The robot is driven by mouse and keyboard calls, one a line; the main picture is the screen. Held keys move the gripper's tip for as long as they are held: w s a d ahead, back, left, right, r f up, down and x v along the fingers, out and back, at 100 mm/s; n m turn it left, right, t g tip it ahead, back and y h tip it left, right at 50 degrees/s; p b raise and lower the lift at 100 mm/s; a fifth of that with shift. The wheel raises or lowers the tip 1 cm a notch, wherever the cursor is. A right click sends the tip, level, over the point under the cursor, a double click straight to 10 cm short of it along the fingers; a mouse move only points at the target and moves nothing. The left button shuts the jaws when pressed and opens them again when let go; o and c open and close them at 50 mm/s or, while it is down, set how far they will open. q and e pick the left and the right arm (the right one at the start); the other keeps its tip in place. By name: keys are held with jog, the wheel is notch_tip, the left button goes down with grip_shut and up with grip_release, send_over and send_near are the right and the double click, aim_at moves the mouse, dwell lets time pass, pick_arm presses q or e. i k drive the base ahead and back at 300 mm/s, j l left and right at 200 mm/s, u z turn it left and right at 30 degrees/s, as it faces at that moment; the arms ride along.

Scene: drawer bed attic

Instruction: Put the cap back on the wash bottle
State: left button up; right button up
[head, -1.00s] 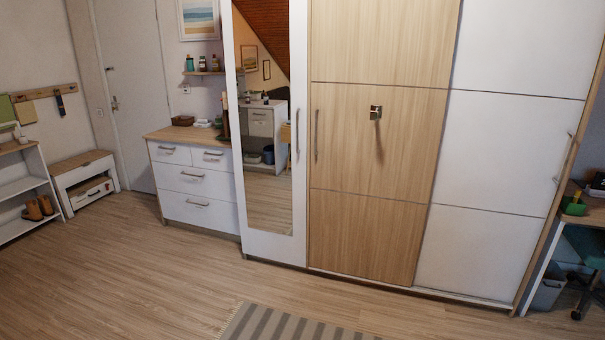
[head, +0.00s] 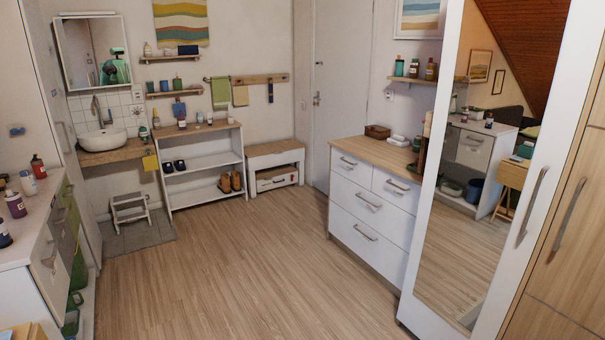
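Neither of my grippers is in view. Several small bottles show in the head view, and I cannot tell which one is the wash bottle. A red bottle (head: 38,167) and a purple bottle (head: 15,204) stand on the white counter (head: 50,192) at the left edge. A small bottle (head: 156,119) and a dark blue bottle (head: 180,112) stand by the sink and on the low shelf unit. More bottles (head: 414,68) stand on the wall shelf above the drawer chest. No loose cap can be made out at this size.
A sink (head: 102,139) is at the back left, with a step stool (head: 130,208) below. An open shelf unit (head: 205,190) and a bench (head: 275,165) line the back wall. The drawer chest (head: 372,205) and mirrored wardrobe (head: 470,170) stand right. The wooden floor (head: 250,260) is clear.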

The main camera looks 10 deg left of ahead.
aim_at(182, 120)
jog(key=i+j+u, duration=0.3)
jog(key=i+u, duration=0.15)
jog(key=i, duration=0.15)
jog(key=i+j+u, duration=0.1)
jog(key=i+u, duration=0.4)
jog(key=i+l+u, duration=0.2)
jog(key=i+u, duration=0.25)
jog(key=i, duration=0.25)
jog(key=i+z, duration=0.1)
jog(key=i, duration=0.85)
jog(key=i+j, duration=0.15)
jog(key=i, duration=0.85)
jog(key=i+z, duration=0.35)
jog(key=i, duration=1.1)
